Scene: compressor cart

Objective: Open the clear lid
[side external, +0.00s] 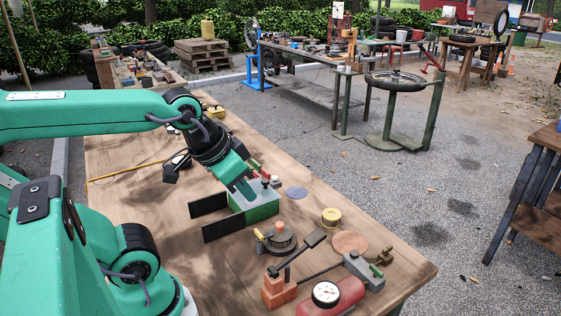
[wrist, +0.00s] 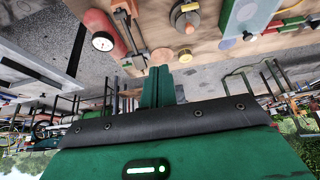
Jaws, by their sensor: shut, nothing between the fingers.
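A green box (side external: 262,213) with a pale, see-through-looking top sits on the wooden bench. In the wrist view its pale clear lid (wrist: 247,14) shows at the upper right, cut off by the frame edge, and looks closed. My gripper (side external: 247,194) is shut and empty. It overlaps the box's top in the side view, so I cannot tell the gap there. In the wrist view my gripper's fingertips (wrist: 160,69) lie below and left of the lid, apart from it in the picture.
Two black plates (side external: 222,228) stick out left of the box. A round grey part (side external: 276,240), a yellow tin (side external: 331,218), a copper disc (side external: 350,243), orange blocks (side external: 275,291) and a red tank with gauge (side external: 335,297) crowd the front. Bare bench (side external: 135,210) lies at left.

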